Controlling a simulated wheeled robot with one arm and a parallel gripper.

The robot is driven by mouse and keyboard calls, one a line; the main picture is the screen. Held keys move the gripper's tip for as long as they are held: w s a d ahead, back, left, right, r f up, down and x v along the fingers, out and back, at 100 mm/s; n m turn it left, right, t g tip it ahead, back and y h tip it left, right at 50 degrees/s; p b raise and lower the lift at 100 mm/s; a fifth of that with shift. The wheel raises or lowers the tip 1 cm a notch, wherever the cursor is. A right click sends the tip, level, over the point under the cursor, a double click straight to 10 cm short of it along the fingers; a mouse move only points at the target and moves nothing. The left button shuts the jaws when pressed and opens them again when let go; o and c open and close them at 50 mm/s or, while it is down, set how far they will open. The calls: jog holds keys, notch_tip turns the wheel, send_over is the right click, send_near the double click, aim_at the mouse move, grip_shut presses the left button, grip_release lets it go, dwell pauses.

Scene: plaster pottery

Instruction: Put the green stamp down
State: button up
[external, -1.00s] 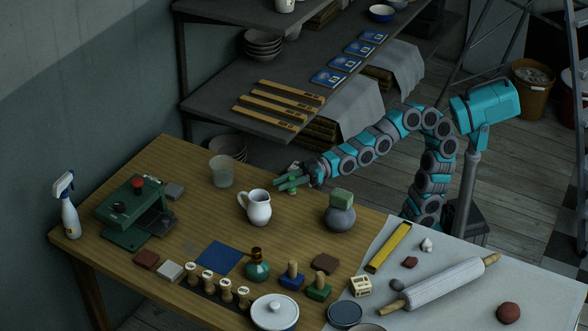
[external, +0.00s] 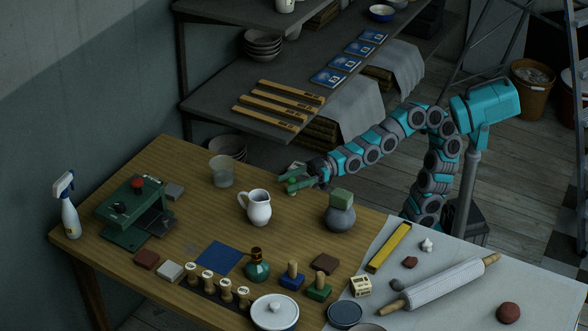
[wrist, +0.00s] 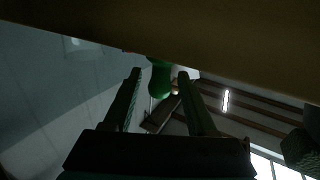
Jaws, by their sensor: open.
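The green stamp (external: 293,187), a small rounded green piece, stands on the wooden table (external: 190,190) near its back edge, right of the white jug. It is partly hidden by my fingers in the external view. My gripper (external: 291,181) is open and low over the table, pointing left, with its fingertips around or just beside the stamp. In the wrist view, which looks upside down, the stamp (wrist: 160,80) shows between the two parted fingers (wrist: 160,73), with a gap to each. It seems to touch the table surface at the top of that view.
The white jug (external: 259,208) stands close to the left of my gripper. A grey pot with a green block (external: 341,198) on it stands to the right. A stamp with a green base and wooden handle (external: 319,287) stands in front. The shelf (external: 240,95) is behind.

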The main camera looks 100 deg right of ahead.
aim_at(294, 179)
jog(key=v, duration=0.4)
jog(key=shift+s+d, duration=0.15)
jog(key=shift+d, duration=0.2)
jog(key=shift+o, duration=0.5)
jog(key=shift+s, duration=0.5)
